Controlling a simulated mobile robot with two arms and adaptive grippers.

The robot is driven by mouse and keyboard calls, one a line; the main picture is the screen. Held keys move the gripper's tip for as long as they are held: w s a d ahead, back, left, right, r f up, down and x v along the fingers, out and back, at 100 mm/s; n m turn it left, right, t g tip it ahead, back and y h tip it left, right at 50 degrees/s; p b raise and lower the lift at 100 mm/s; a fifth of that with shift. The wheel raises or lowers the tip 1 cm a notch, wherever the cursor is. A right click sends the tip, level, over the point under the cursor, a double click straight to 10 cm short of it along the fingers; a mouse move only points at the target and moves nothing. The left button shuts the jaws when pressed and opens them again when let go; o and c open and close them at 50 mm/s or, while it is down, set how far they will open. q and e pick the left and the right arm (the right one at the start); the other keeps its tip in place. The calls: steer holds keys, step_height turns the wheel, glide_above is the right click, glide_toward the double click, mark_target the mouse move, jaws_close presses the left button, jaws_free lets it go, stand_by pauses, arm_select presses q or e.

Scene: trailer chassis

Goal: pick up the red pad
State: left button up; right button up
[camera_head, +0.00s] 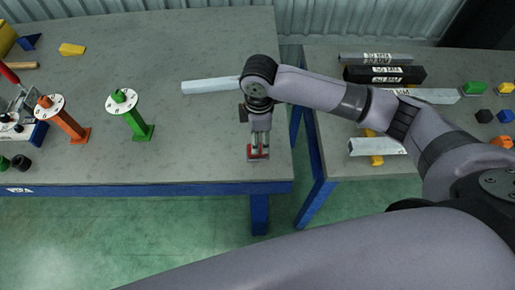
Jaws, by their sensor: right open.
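The red pad (251,158) lies on the grey table near its front right corner. It is small and partly hidden under the fingers of my right gripper (258,150). My right gripper points down over the pad, with its fingertips at or just above it; I cannot tell whether they touch it. The jaws are open. My right arm comes in from the right. My left gripper is not in view.
The left table (200,165) has a blue front edge. An orange stand (70,125), a green stand (131,118) and a grey bar (210,85) are on it. A gap separates it from the right table (335,165), which holds several bars and small colored blocks.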

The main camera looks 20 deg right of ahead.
steer(key=f, duration=0.2)
steer(key=f+p, duration=0.1)
steer(key=f, duration=0.4)
steer(key=shift+w+a+f, duration=0.1)
steer(key=shift+w, duration=0.15)
jaws_close()
stand_by(0.4)
